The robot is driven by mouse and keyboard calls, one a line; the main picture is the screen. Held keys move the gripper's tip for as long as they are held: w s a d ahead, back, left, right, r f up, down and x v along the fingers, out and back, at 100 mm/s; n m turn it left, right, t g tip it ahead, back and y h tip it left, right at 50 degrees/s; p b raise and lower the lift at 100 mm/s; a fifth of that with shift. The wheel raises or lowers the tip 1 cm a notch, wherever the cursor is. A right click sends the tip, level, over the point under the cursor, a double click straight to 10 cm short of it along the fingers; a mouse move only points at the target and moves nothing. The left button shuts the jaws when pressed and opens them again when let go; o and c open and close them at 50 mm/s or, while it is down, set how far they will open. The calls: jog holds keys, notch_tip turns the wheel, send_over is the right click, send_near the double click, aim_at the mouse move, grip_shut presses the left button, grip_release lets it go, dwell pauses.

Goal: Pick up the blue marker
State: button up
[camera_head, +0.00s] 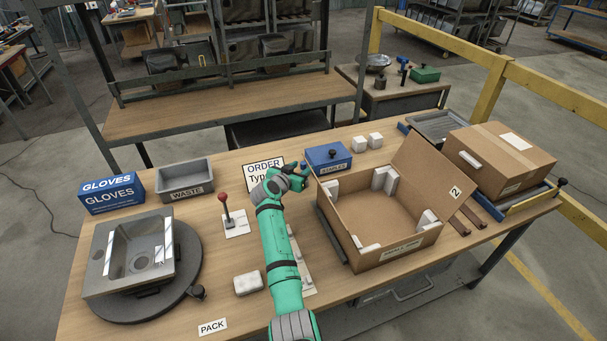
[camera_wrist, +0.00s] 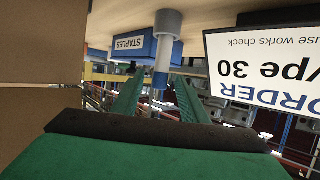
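In the wrist view, which is upside down, an upright pen-like piece with a pale shaft and a blue end stands from a grey-blue round base; it looks like the blue marker (camera_wrist: 162,62). My gripper (camera_wrist: 159,84) has its two green fingers apart, one on each side of the blue end, with narrow gaps showing. Whether the marker is fully between the fingers or just beyond them I cannot tell. In the head view my gripper (camera_head: 303,174) is low over the table by the order sign, and the marker is not visible, probably hidden behind it.
The order sign (camera_head: 262,169) stands close to the gripper, with the blue staples box (camera_head: 328,158) at right. An open carton (camera_head: 397,252) is right of my arm. A red-knobbed lever (camera_head: 225,208), waste bin (camera_head: 185,181) and gloves box (camera_head: 111,194) are left.

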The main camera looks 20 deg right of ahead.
grip_shut()
jog(key=shift+r, duration=0.1)
